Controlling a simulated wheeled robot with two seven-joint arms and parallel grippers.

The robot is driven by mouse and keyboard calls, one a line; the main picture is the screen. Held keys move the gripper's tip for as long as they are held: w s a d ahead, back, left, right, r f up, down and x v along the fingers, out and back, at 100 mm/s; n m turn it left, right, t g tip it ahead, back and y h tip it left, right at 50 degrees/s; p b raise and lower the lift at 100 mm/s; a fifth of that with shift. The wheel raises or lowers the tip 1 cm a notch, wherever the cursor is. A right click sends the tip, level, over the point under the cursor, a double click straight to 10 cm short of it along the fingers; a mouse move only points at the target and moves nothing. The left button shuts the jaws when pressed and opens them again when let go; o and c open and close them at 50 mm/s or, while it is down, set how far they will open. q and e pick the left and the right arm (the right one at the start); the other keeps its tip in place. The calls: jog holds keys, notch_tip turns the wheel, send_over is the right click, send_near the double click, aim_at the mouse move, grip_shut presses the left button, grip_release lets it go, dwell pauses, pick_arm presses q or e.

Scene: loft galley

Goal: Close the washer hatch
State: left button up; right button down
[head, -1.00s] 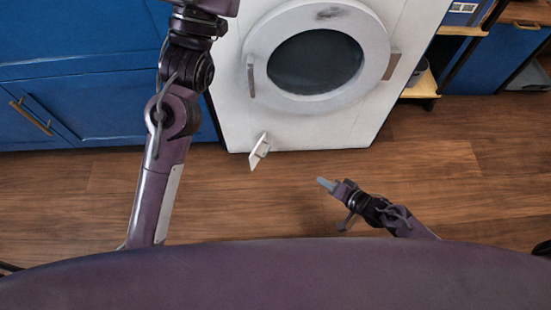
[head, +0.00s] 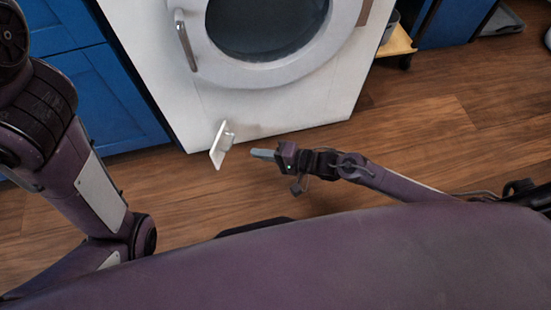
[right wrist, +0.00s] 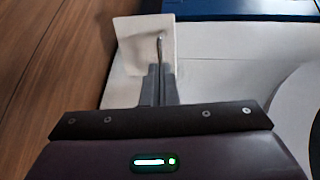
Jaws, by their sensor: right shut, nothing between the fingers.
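The white washer (head: 260,105) stands at the top of the head view. Its round door (head: 220,68), with a dark window and a bar handle at left, looks closed. A small white hatch flap (head: 217,147) stands open, jutting out from low on the washer's front. My right gripper (head: 255,153) is shut and empty, its fingertips just right of the flap. In the right wrist view the flap (right wrist: 133,45) is straight beyond the fingertips (right wrist: 160,75), which overlap its lower part. I cannot tell whether they touch. My left arm shows at left, its gripper out of frame.
Blue cabinets (head: 105,95) stand left of the washer. A wooden shelf (head: 398,43) with a grey container is at its right, and more blue cabinet (head: 450,22) beyond. The wooden floor (head: 440,125) in front is clear.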

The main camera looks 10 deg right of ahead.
jog(key=b+x, duration=0.3)
jog(key=x, duration=0.3)
jog(key=shift+w+a+b, duration=0.25)
jog(key=shift+a+b, duration=0.05)
jog(key=shift+b, duration=0.05)
jog(key=shift+f, duration=0.15)
